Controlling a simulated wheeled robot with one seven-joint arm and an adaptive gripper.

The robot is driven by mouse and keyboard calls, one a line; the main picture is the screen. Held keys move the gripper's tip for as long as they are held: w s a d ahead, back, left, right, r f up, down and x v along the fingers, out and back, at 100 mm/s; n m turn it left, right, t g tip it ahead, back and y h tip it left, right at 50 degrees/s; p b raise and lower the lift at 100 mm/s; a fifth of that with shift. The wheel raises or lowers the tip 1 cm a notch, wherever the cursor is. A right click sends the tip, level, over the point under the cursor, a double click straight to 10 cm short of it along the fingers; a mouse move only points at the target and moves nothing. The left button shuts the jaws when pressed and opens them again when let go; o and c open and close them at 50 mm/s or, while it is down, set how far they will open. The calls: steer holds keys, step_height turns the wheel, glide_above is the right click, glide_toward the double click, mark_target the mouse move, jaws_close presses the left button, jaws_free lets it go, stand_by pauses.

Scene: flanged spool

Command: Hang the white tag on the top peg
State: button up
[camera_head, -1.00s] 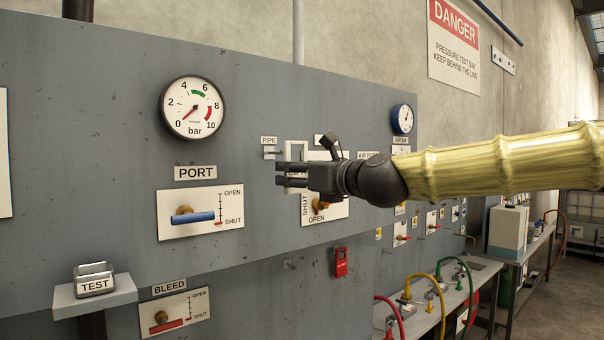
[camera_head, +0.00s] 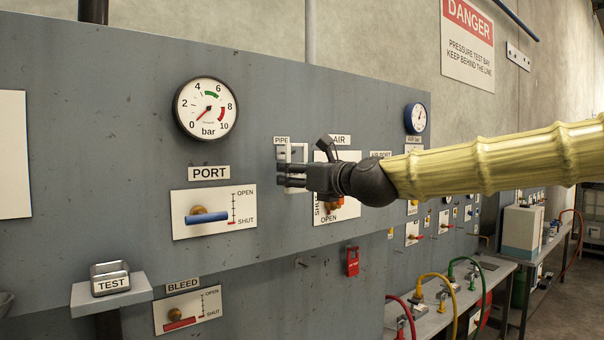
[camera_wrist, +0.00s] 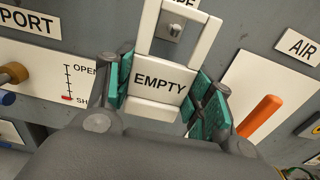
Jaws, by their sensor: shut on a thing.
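The white tag (camera_wrist: 160,84) reads EMPTY and has an open rectangular loop above its plate. My gripper (camera_wrist: 165,98) is shut on the plate between green finger pads in the wrist view. The top peg (camera_wrist: 172,28), a grey metal stub under the PIPE label, shows inside the loop opening. I cannot tell whether the peg passes through the loop or only lies behind it. In the head view my gripper (camera_head: 282,176) is in front of the panel, just below the PIPE label (camera_head: 282,140). Its fingers hide much of the tag there.
The AIR valve plate with an orange handle (camera_wrist: 260,116) is close at the gripper's right. The PORT valve (camera_head: 208,216) is at the left. A lower peg (camera_head: 300,263) is bare, and a red tag (camera_head: 352,261) hangs beside it. A TEST shelf (camera_head: 110,297) juts out lower left.

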steer(key=shift+w+a+f+b, duration=0.25)
steer(key=shift+w+a, duration=0.25)
steer(key=shift+w, duration=0.2)
steer(key=shift+w+a+f+b, duration=0.1)
steer(key=shift+w+a+f, duration=0.1)
steer(key=shift+w+a, duration=0.35)
steer(key=shift+w+d, duration=0.1)
steer(key=shift+w, duration=0.05)
steer(key=o, duration=1)
